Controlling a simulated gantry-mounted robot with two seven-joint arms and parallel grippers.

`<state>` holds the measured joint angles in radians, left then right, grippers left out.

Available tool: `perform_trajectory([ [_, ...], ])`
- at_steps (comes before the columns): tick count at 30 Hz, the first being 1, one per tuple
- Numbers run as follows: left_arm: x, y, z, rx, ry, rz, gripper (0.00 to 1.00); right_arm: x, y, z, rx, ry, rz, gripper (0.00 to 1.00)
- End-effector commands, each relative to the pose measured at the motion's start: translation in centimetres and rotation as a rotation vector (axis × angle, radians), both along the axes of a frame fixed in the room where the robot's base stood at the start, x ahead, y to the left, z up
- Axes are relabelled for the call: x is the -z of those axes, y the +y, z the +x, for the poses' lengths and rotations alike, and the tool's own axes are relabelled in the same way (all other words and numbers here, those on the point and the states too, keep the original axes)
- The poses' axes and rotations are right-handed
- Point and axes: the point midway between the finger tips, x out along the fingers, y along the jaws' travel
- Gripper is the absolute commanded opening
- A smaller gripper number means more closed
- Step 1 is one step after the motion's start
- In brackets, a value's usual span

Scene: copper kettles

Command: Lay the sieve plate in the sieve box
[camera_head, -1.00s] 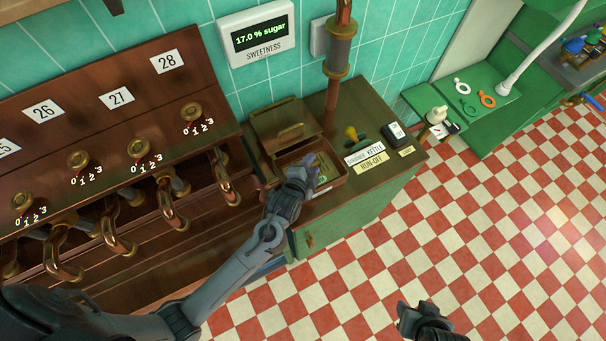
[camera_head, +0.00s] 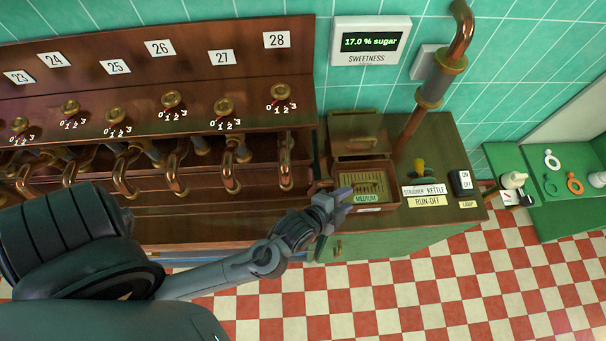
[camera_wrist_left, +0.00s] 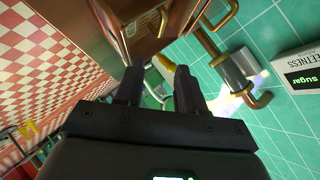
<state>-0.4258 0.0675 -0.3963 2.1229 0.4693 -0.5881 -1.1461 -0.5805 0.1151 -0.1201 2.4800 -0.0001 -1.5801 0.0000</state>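The sieve box (camera_head: 392,198) is a brown open box on the cabinet top, with its lid (camera_head: 355,124) raised at the back. The sieve plate (camera_head: 368,184), a slotted brassy plate with a green MEDIUM label, appears to lie flat inside the box. My left gripper (camera_head: 343,200) is at the box's front left corner, partly covering its rim. In the left wrist view its two fingers (camera_wrist_left: 159,88) stand apart with nothing seen between them. Whether a fingertip touches the box cannot be told. My right gripper is not in view.
A copper pipe (camera_head: 410,130) rises behind the box's right side. A yellow-topped knob (camera_head: 420,168), label plates (camera_head: 428,201) and an on/off switch (camera_head: 462,183) sit to the right. Copper taps (camera_head: 285,168) line the left. A green bench (camera_head: 560,215) stands far right.

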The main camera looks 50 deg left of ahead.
Motion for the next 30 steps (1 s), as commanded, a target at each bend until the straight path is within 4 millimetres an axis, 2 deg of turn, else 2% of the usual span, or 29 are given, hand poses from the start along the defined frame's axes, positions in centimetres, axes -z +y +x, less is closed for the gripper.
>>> perform_trajectory([
  [5,0.5,1.0,-2.9,-0.087,0.206,-0.241,0.39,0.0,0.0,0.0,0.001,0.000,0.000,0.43],
  [9,0.6,2.4,-6.9,-0.235,0.423,-0.413,0.39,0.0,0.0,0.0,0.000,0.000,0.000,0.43],
  [15,0.0,4.9,-12.1,-0.488,0.641,-0.516,0.39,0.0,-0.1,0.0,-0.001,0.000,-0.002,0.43],
  [18,-0.3,5.8,-13.8,-0.575,0.692,-0.528,0.39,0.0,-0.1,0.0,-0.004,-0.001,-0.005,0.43],
  [22,-0.5,6.2,-14.7,-0.626,0.717,-0.532,0.39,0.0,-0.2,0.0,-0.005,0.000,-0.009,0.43],
  [30,-0.6,6.2,-14.7,-0.629,0.719,-0.533,0.39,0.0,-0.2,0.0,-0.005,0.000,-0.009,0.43],
])
